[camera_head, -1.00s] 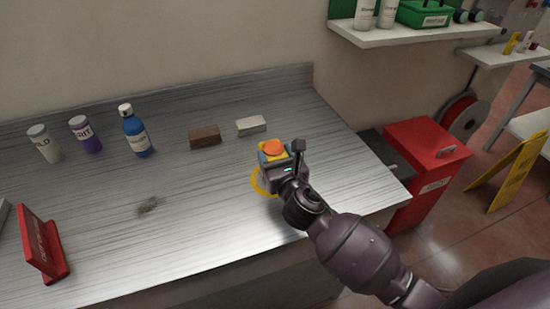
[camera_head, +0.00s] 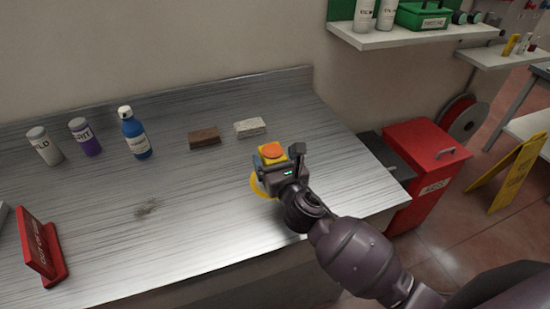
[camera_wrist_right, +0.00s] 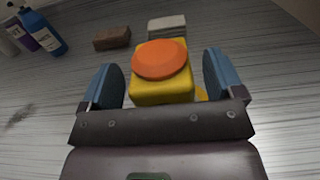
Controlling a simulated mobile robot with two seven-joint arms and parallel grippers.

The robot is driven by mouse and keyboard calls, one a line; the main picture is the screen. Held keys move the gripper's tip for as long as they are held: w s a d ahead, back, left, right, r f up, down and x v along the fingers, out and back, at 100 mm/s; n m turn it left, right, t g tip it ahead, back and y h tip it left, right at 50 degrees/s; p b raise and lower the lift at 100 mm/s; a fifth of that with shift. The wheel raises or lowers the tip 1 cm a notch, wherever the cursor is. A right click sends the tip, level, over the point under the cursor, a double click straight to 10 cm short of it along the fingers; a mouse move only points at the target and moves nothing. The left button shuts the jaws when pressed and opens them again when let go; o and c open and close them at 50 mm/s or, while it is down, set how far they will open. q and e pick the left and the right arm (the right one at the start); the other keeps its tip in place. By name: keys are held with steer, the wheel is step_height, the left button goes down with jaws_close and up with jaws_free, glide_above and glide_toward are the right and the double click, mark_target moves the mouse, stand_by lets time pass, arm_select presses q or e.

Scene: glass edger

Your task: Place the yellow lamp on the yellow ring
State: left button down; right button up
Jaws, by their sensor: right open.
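The yellow lamp (camera_head: 269,158) is a yellow block with an orange round top. It stands upright between the fingers of my right gripper (camera_head: 282,160). In the right wrist view the lamp (camera_wrist_right: 163,90) shows a gap to the blue pad on each side, so the right gripper (camera_wrist_right: 162,82) is open around it. The yellow ring (camera_head: 257,187) lies flat on the metal bench. Much of it is hidden under the gripper, and the lamp's base is hidden too, so I cannot tell exactly how it sits on the ring. My left gripper is not in view.
A brown block (camera_head: 205,139) and a pale block (camera_head: 250,128) lie behind the lamp. A blue bottle (camera_head: 135,138), a purple container (camera_head: 85,140) and a white one (camera_head: 43,147) stand at the back left. A red sign (camera_head: 41,247) stands front left.

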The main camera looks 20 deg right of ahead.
steer(key=s, duration=1.1)
steer(key=shift+s+d, duration=0.25)
steer(key=shift+s, duration=0.05)
